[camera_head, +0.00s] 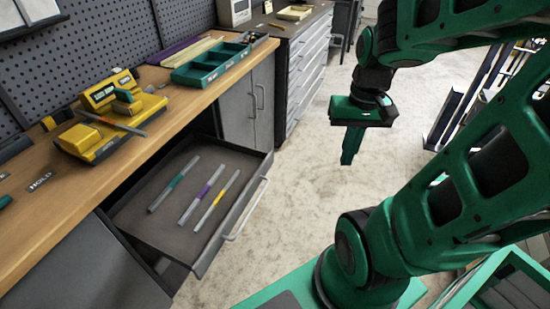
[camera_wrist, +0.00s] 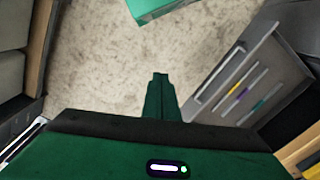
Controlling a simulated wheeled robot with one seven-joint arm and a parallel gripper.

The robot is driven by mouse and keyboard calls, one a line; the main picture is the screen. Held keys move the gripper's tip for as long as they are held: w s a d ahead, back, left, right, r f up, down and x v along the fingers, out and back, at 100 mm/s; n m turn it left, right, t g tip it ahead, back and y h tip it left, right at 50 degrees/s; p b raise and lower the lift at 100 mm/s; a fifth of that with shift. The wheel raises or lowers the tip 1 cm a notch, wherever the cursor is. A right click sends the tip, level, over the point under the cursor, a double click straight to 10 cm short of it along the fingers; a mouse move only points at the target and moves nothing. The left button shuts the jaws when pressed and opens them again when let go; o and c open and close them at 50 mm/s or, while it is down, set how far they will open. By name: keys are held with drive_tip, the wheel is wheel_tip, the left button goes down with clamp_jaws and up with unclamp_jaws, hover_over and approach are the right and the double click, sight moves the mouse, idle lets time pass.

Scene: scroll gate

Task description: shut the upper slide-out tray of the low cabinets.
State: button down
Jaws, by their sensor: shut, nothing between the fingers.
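The upper slide-out tray (camera_head: 170,222) is pulled out from the low cabinets below the wooden worktop. It is a dark grey drawer holding three scroll-like tubes (camera_head: 202,202) with teal, purple and yellow bands. Its pale bar handle (camera_head: 247,208) runs along the front. The tray also shows at the right of the wrist view (camera_wrist: 262,58), with its handle (camera_wrist: 222,80). My gripper (camera_head: 349,158) is shut and empty. It points down over open floor, to the right of the tray front and apart from it. Its closed fingers (camera_wrist: 159,84) show in the wrist view.
The wooden worktop (camera_head: 90,185) carries a yellow device (camera_head: 88,141) and a teal divided box (camera_head: 212,64). Shut grey cabinet doors (camera_head: 242,108) stand beyond the tray. Pale floor (camera_head: 300,185) is clear between tray and gripper.

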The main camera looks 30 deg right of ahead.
drive_tip(key=w+d+f+t+y, duration=0.3)
drive_tip(key=w+f, duration=0.9)
drive_tip(key=w, duration=0.2)
drive_tip(key=m+t+y, duration=0.2)
drive_tip(key=m+t, duration=0.2)
drive_tip(key=m, duration=0.1)
approach(269, 160)
drive_tip(key=s+f+x, duration=0.1)
drive_tip(key=x, duration=0.4)
drive_tip(key=shift+w+a+r, duration=0.2)
drive_tip(key=shift+w+r, duration=0.1)
drive_tip(key=shift+w, duration=0.3)
drive_tip(key=w+a, duration=0.5)
drive_tip(key=w, duration=0.1)
drive_tip(key=w+a, duration=0.5)
drive_tip(key=w, duration=0.2)
drive_tip(key=w+a, duration=0.5)
drive_tip(key=w, duration=0.2)
drive_tip(key=shift+w, duration=0.25)
drive_tip(key=shift+w+a, duration=0.15)
drive_tip(key=shift+w, duration=0.05)
drive_tip(key=shift+w+r, duration=0.1)
drive_tip(key=shift+w, duration=0.2)
